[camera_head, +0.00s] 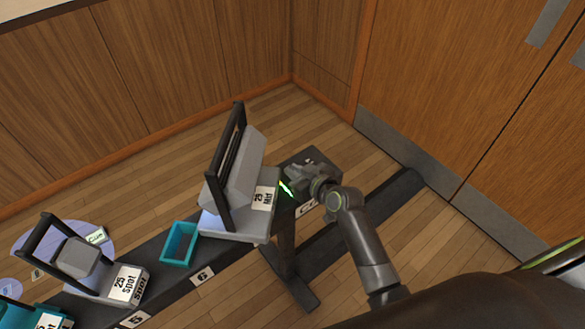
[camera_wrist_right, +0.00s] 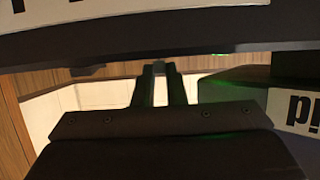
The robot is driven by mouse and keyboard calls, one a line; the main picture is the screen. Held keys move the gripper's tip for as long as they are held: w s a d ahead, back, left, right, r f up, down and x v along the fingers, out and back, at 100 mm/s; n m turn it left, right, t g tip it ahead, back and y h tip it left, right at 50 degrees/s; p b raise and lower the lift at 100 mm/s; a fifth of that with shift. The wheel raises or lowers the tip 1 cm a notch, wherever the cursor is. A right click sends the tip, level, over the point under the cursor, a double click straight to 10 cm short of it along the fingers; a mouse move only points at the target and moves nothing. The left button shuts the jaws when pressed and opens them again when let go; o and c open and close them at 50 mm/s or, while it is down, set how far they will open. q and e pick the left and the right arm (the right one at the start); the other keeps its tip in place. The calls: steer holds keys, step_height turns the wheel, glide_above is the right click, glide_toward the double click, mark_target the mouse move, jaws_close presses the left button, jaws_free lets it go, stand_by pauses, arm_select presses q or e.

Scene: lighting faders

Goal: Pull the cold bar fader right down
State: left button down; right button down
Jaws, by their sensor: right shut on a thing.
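My left gripper is out of view.
The lantern stands close left of the gripper. Wooden doors (camera_head: 470,90) are at the right; bare floor (camera_head: 385,150) lies between.

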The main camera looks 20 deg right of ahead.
steer(key=s, duration=0.2)
steer(key=s+d, duration=0.2)
steer(key=s, duration=0.1)
steer(key=shift+s, duration=0.35)
steer(key=shift+s+f, duration=0.1)
steer(key=shift+f, duration=0.05)
steer(key=c, duration=1.5)
jaws_free()
steer(key=shift+s+d, duration=0.1)
steer(key=shift+s, duration=0.05)
steer(key=shift+o, duration=0.2)
steer(key=v, duration=1.7)
steer(key=shift+r+b, duration=0.25)
steer(key=shift+b, duration=0.1)
steer(key=shift+s+d, duration=0.1)
